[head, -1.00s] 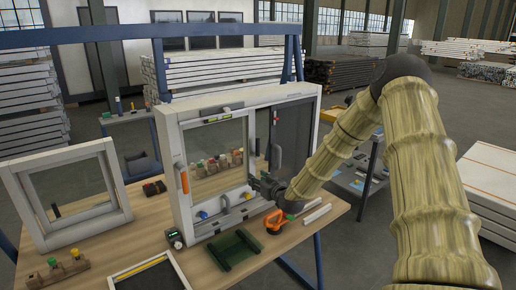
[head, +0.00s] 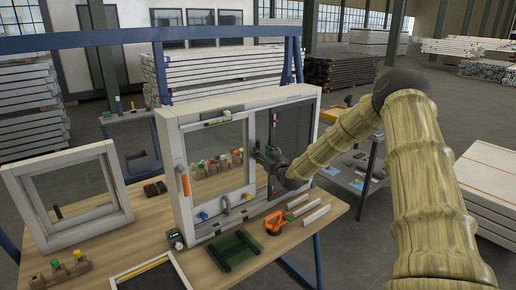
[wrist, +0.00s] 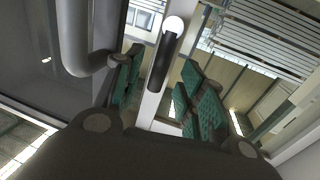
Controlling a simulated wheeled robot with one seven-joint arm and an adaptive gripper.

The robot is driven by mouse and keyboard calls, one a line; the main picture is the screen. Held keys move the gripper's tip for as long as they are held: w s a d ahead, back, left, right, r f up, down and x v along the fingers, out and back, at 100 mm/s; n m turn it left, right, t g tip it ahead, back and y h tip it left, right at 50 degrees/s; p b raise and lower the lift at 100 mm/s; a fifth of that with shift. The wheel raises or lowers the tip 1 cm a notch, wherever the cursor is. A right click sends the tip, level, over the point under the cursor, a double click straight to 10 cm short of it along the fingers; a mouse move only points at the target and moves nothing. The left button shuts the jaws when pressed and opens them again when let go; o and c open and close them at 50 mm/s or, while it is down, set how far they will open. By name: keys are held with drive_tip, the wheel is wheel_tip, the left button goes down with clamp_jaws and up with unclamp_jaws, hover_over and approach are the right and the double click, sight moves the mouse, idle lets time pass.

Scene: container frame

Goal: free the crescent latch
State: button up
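The crescent latch (wrist: 163,62) shows in the wrist view as a dark lever with a white round end on a pale upright strip of the window frame. In the head view the large white window frame (head: 174,160) stands on the bench, and I cannot make out the latch there. My gripper (head: 262,156) is at the meeting upright between the glass pane and the dark panel. In the wrist view my gripper (wrist: 160,88) is open, with green-padded fingers on both sides of the latch's line. I cannot tell whether they touch it.
A grey curved pull handle (wrist: 75,38) is close to the left finger. On the bench (head: 120,217) are a green tray (head: 234,249), an orange suction tool (head: 274,222) and pale strips (head: 313,216). A smaller window frame (head: 30,203) stands at left.

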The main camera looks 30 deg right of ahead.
drive_tip(key=shift+w+d+p, duration=0.15)
drive_tip(key=shift+w+p, duration=0.25)
drive_tip(key=shift+w, duration=0.8)
drive_tip(key=shift+w+d+p, duration=0.15)
drive_tip(key=shift+w+p, duration=0.2)
drive_tip(key=shift+w, duration=0.8)
drive_tip(key=shift+c, duration=0.5)
clamp_jaws()
